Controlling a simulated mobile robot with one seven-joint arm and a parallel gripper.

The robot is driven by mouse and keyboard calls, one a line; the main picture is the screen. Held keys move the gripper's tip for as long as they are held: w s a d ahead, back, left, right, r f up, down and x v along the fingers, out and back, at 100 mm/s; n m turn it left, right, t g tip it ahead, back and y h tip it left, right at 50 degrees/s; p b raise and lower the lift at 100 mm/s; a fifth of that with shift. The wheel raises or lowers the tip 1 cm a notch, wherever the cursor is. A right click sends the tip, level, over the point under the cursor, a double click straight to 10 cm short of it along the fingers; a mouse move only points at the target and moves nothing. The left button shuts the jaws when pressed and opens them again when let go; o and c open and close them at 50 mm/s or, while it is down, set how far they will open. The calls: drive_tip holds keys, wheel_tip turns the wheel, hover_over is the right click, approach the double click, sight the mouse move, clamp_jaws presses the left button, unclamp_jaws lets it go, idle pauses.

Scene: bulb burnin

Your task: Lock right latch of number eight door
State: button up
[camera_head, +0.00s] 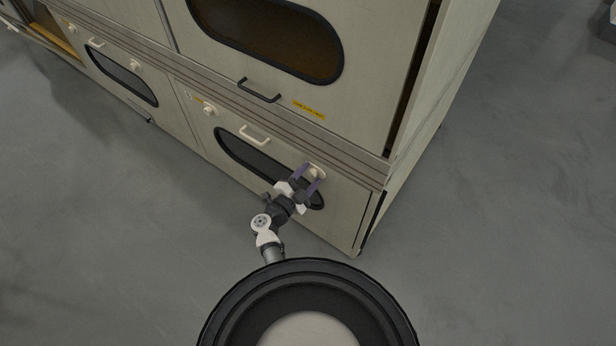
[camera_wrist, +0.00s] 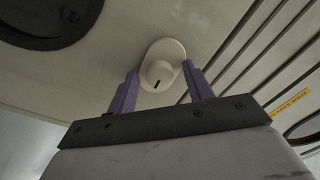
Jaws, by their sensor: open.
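The lower right door (camera_head: 180,100) of the cream cabinet has a dark oval window and a cream handle (camera_head: 255,134). I cannot read a number on it. Its right latch (camera_head: 317,171) is a cream knob on an oval plate near the top right corner. In the wrist view the latch (camera_wrist: 160,72) shows a short dark mark on its face. My gripper (camera_head: 311,181) is open, with purple fingers on either side of the knob. In the wrist view the fingers (camera_wrist: 160,90) flank the knob with gaps. Contact cannot be told.
A left latch (camera_head: 210,109) sits on the same door. Above is a larger door with a dark handle (camera_head: 259,91) and a yellow label (camera_head: 308,110). Another lower door with an oval window (camera_head: 124,75) is further left. The grey floor (camera_head: 90,240) in front is clear.

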clamp_jaws()
